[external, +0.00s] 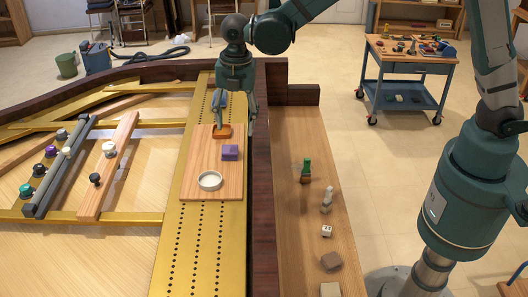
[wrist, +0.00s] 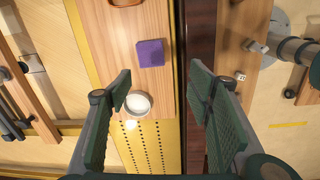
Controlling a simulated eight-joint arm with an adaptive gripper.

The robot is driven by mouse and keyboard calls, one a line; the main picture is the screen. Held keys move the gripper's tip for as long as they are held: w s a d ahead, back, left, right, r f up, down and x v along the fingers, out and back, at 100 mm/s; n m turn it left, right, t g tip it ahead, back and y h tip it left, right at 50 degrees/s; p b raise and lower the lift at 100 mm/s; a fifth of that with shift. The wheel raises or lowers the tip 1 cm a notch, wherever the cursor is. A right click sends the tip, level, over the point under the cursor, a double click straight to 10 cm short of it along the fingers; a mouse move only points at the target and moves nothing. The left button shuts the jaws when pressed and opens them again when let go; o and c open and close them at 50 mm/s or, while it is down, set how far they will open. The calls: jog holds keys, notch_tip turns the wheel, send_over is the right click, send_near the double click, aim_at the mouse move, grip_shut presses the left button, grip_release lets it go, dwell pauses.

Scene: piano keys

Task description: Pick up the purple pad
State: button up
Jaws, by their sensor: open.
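The purple pad (external: 230,153) is a small block lying on a wooden board (external: 200,165), between an orange-brown object and a white round dish. In the wrist view the purple pad (wrist: 151,53) lies flat on the board, ahead of the fingers and left of the middle of their gap. My gripper (external: 236,115) is above the far right part of the board, apart from the pad. In the wrist view my gripper (wrist: 162,90) is open with its two fingers wide apart and nothing between them in its grip.
A white round dish (external: 209,181) and an orange-brown object (external: 222,131) share the board. Right of a dark wooden rail (external: 261,200), a shelf holds a green-topped figure (external: 306,170), a pale figure (external: 327,199) and small blocks. Knobs on bars (external: 108,149) stand at left.

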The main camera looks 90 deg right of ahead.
aim_at(230, 149)
jog(key=shift+n+g, duration=0.3)
jog(key=shift+n, duration=0.4)
jog(key=shift+w+d+f+p, duration=0.3)
jog(key=shift+w+d+f, duration=0.2)
jog(key=shift+f, duration=0.25)
jog(key=shift+w+d+f+p, duration=0.25)
jog(key=shift+w+d+f, duration=0.1)
jog(key=shift+w+f, duration=0.3)
jog(key=shift+s, duration=0.1)
jog(key=shift+f, duration=0.15)
jog(key=shift+f, duration=1.2)
jog(key=shift+f, duration=0.1)
jog(key=shift+w+a+f+p, duration=0.1)
jog(key=shift+f+p, duration=0.05)
jog(key=shift+f, duration=1.1)
jog(key=shift+w+f+p, duration=0.1)
jog(key=shift+f+p, duration=0.05)
jog(key=shift+f, duration=1.1)
jog(key=shift+c, duration=0.4)
jog(key=c, duration=0.8)
